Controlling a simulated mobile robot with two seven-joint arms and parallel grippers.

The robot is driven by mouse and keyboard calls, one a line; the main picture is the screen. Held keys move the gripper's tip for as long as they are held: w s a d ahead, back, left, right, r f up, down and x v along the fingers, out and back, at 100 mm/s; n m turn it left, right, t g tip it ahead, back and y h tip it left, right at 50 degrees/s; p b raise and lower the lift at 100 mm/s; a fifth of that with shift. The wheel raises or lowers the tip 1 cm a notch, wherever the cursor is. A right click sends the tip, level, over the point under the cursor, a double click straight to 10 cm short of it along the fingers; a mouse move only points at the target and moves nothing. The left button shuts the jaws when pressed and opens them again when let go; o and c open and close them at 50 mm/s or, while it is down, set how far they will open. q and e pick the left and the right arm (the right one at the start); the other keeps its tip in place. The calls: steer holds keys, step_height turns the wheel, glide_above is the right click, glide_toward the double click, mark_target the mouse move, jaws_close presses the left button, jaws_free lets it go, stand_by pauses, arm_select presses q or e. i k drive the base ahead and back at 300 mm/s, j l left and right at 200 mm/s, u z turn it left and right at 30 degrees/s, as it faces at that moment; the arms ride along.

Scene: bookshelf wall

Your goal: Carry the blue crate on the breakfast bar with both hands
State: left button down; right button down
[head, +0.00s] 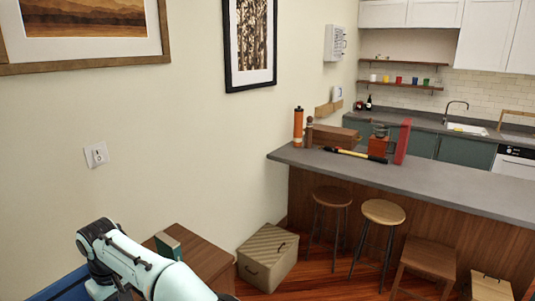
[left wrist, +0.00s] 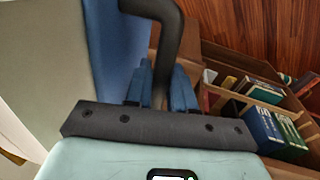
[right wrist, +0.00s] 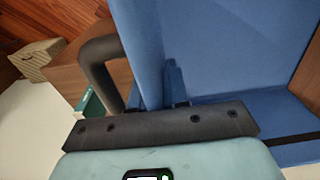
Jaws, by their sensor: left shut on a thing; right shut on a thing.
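The blue crate (head: 62,286) shows only as a strip at the bottom left of the head view. The right wrist view looks into its blue interior (right wrist: 225,50), and the left wrist view shows a blue wall (left wrist: 103,50). My left gripper (left wrist: 163,78) is shut on the crate, with a dark curved bar between its fingers. In the head view my arm hides part of the crate. The breakfast bar (head: 440,178) stands at the right, a grey top on brown panels.
A brown cabinet (head: 205,258) with a green book (head: 168,244) stands beside the crate.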

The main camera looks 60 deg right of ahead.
mark_target(357, 166)
steer(key=z, duration=2.8)
steer(key=i+j+z, duration=0.15)
steer(key=i, duration=0.2)
steer(key=i+j, duration=0.3)
steer(key=i, duration=0.2)
steer(key=i+j, duration=0.25)
steer(key=i, duration=0.3)
steer(key=i+j, duration=0.3)
steer(key=i, duration=0.2)
